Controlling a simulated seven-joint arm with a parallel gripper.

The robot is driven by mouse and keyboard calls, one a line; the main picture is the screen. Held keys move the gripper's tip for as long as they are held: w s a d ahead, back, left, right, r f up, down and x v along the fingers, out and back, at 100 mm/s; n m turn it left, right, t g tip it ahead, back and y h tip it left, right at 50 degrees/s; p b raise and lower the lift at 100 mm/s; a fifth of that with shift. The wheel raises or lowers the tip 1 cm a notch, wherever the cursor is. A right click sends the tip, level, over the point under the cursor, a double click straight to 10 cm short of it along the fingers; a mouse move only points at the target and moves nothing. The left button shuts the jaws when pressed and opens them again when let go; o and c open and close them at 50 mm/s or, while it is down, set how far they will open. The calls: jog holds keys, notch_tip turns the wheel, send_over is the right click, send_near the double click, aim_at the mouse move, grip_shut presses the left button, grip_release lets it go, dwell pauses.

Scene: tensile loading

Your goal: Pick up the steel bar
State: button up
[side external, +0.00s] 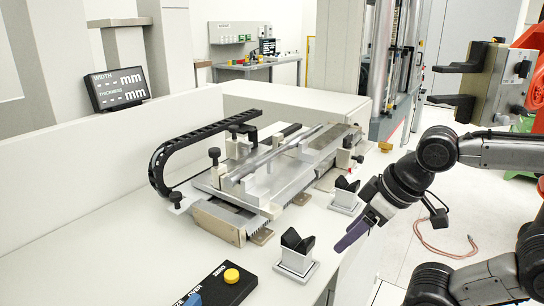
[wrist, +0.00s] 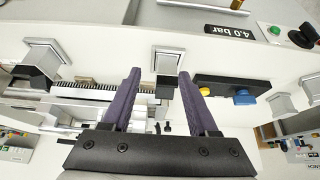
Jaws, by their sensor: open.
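The steel bar (side external: 278,152) looks like a long, slim grey bar lying across the supports on top of the metal measuring fixture (side external: 222,197), in the side view. My gripper (side external: 346,240) is at the right, over the bench's front edge, well apart from the bar. Its purple fingers point down and to the left. In the wrist view, my gripper (wrist: 157,74) is open, with a clear gap between the two fingers and nothing held. I cannot make out the bar for sure in the wrist view; the gripper's dark body hides part of the fixture.
Two small stands with black V-shaped tops, one nearer (side external: 296,252) and one farther (side external: 345,193), stand between gripper and fixture. A black button box (side external: 217,287) lies at the front. A black cable chain (side external: 165,160) arches behind the fixture. A display (side external: 118,89) stands at the back.

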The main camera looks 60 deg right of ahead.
jog(key=w+r+m, duration=0.4)
jog(key=r+m, duration=0.3)
jog(key=r, duration=0.4)
jog(key=w+d+r+m+g, duration=0.2)
jog(key=w+d+r+m, duration=0.3)
jog(key=w+r, duration=0.4)
jog(key=m+g, duration=0.1)
jog(key=m, duration=0.5)
send_over(272, 153)
jog(key=s, duration=0.3)
jog(key=s+x, duration=0.1)
jog(key=x, duration=1.6)
jog(key=shift+d+f, duration=0.1)
jog(key=shift+f, duration=0.25)
